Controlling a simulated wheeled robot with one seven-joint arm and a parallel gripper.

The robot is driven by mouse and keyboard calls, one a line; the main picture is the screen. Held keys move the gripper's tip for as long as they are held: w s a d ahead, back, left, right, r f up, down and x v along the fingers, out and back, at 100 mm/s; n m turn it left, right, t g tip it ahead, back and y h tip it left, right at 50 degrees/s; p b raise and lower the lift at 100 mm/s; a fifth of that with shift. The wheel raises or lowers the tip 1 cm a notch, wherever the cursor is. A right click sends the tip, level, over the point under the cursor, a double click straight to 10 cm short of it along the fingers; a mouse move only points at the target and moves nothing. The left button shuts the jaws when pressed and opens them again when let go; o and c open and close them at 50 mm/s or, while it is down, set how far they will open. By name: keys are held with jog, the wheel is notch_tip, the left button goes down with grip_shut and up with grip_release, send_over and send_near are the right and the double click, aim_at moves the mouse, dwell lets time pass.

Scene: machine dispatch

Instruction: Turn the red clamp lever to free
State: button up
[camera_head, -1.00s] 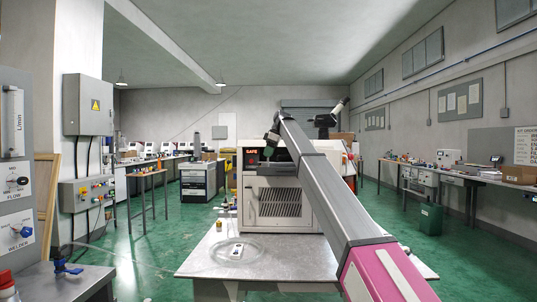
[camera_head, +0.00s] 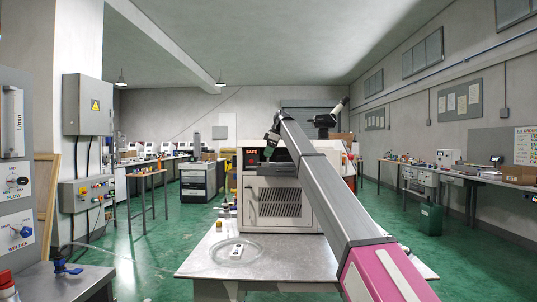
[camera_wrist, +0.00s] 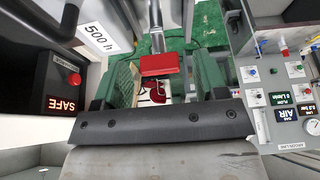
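A red block on a metal stem, which looks like the red clamp lever (camera_wrist: 162,64), shows in the wrist view above centre. My gripper (camera_wrist: 160,80) has its two green-padded fingers well apart, one on each side of the red block. The fingers look open, with no clear contact on the lever. In the head view my gripper (camera_head: 271,146) is at the upper front of the grey machine (camera_head: 279,204). The lever cannot be made out there, and my arm covers the machine's right side.
A lit SAFE sign (camera_wrist: 63,105) with a red button is left of my gripper in the wrist view. A panel of gauges and knobs (camera_wrist: 290,98) is at the right. The machine stands on a grey table (camera_head: 205,262) bearing a round plate with a small white item.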

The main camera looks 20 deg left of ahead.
jog(key=v, duration=1)
jog(key=shift+r, duration=0.4)
jog(key=shift+d, duration=0.15)
